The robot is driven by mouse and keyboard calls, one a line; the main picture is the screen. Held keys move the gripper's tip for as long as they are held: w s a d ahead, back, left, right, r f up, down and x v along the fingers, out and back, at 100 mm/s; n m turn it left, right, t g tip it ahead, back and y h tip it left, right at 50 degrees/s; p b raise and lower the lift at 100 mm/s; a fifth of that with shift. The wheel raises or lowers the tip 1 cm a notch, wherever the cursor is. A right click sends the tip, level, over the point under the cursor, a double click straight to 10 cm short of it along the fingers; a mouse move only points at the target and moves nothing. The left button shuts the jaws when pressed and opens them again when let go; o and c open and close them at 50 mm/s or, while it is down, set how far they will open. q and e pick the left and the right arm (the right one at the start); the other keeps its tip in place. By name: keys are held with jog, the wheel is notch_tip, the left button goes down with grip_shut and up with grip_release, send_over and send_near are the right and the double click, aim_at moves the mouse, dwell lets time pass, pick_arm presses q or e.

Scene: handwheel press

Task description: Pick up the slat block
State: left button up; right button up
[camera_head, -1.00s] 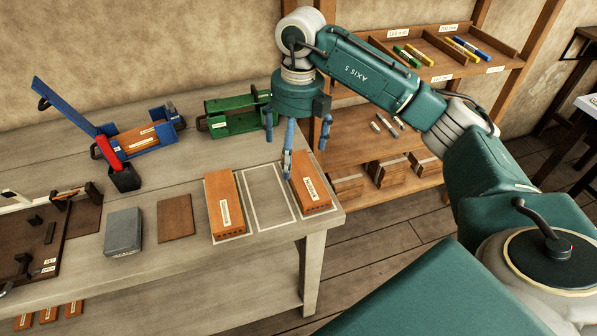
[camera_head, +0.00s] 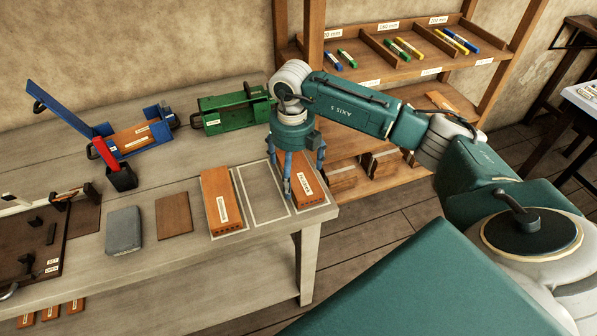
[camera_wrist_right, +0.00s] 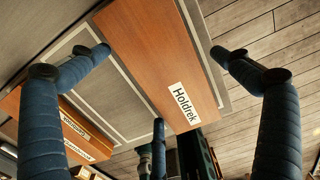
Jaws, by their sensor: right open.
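An orange-brown wooden block (camera_head: 307,190), which I take as the slat block, lies in an outlined space at the table's right end. In the right wrist view this block (camera_wrist_right: 160,55) carries a white "Holdrek" label. My right gripper (camera_head: 298,178) is over it with its blue fingers pointing down and spread. In the right wrist view the fingers of the gripper (camera_wrist_right: 165,75) stand apart around the block, with no clear contact. A similar labelled block (camera_head: 221,200) lies to the left, beyond an empty outlined space. My left gripper is not in view.
A grey block (camera_head: 124,231) and a flat brown plate (camera_head: 174,216) lie further left. A green fixture (camera_head: 232,112) and a blue fixture (camera_head: 140,138) stand behind. A shelf (camera_head: 400,72) with coloured pieces is at the back right. The empty outlined space (camera_head: 262,193) is clear.

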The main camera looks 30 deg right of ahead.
jog(key=c, duration=1.5)
jog(key=shift+o, duration=0.2)
jog(key=shift+r, duration=0.1)
